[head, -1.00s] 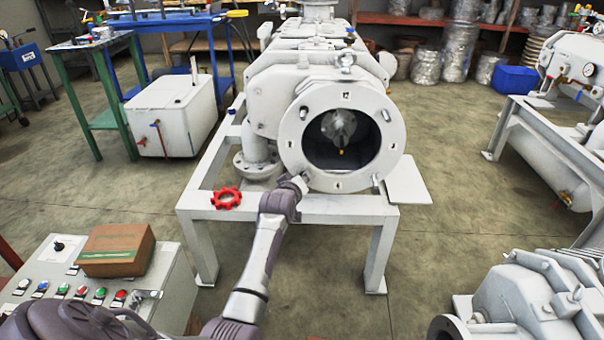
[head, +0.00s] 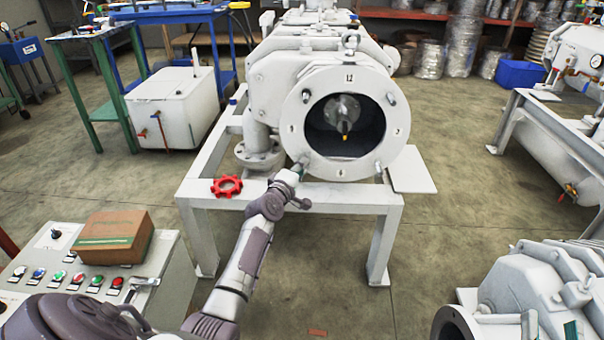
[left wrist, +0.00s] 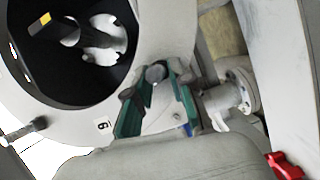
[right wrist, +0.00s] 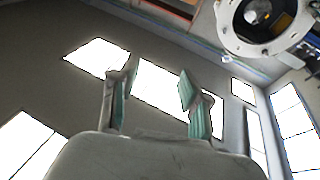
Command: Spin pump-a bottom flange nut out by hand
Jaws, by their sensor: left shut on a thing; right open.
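The pump's round white flange (head: 293,118) faces me, with clock numbers around a dark opening; the opening also shows in the left wrist view. Studs stand out of its rim. My left gripper (head: 298,170) is at the flange's lower left, near the number 6. In the left wrist view its green-padded fingers (left wrist: 156,84) are shut around a small round grey end, the flange nut or its stud (left wrist: 156,73). The pads hide most of it, so I cannot tell nut from stud. My right gripper (right wrist: 155,92) is open and empty, away from the flange.
A red star-shaped handwheel (head: 226,186) lies on the white frame (head: 330,197) left of my left gripper. A control panel (head: 165,265) with a brown box (head: 115,238) stands front left. Another machine (head: 530,290) is front right.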

